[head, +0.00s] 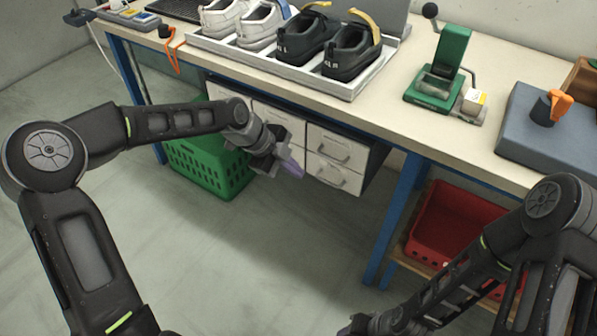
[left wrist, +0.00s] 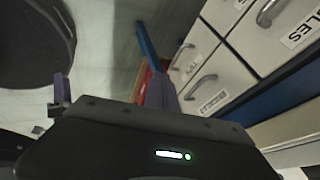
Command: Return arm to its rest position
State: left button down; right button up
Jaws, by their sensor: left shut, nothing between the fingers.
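My left arm reaches in from the left in the head view. Its gripper (head: 293,168) is shut and empty, with pale purple fingers, in front of the white drawers (head: 333,163) under the bench. It hangs in the air below the bench top. In the left wrist view the purple fingers show above the dark gripper body, with drawer fronts (left wrist: 232,82) at the right. My right arm comes in from the right in the head view. Its hand end (head: 362,325) is cut off by the bottom edge, and its fingers cannot be made out.
The bench top (head: 400,130) holds a white tray (head: 300,80) with several shoes, a green press (head: 440,75) and a grey-blue box (head: 530,140). A green crate (head: 205,168) stands below; a red bin (head: 450,225) sits on the lower shelf. The floor at centre is clear.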

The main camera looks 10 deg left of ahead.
dwell(0.4)
pick_arm(q)
jog(key=s+d+f+n+t+p, duration=0.1)
jog(key=s+d+f+n+p, duration=0.25)
jog(key=n, duration=0.55)
jog(key=s+d+f+n+t, duration=0.15)
jog(key=s+f+n, duration=0.35)
jog(key=n, duration=0.5)
jog(key=s+f+n+g+p, duration=0.2)
jog(key=s+f+p, duration=0.1)
jog(key=s, duration=0.7)
jog(key=s+f+n+g+y+p, duration=0.1)
jog(key=s+f+n+g+p, duration=0.1)
jog(key=s, duration=0.9)
jog(key=shift+s+d+f+g+y+p, duration=0.2)
jog(key=shift+d+f+g+y+p, duration=0.15)
jog(key=shift+f+p, duration=0.5)
jog(key=shift+r, duration=0.15)
jog(key=shift+w+d, duration=0.1)
jog(key=shift+d, duration=0.05)
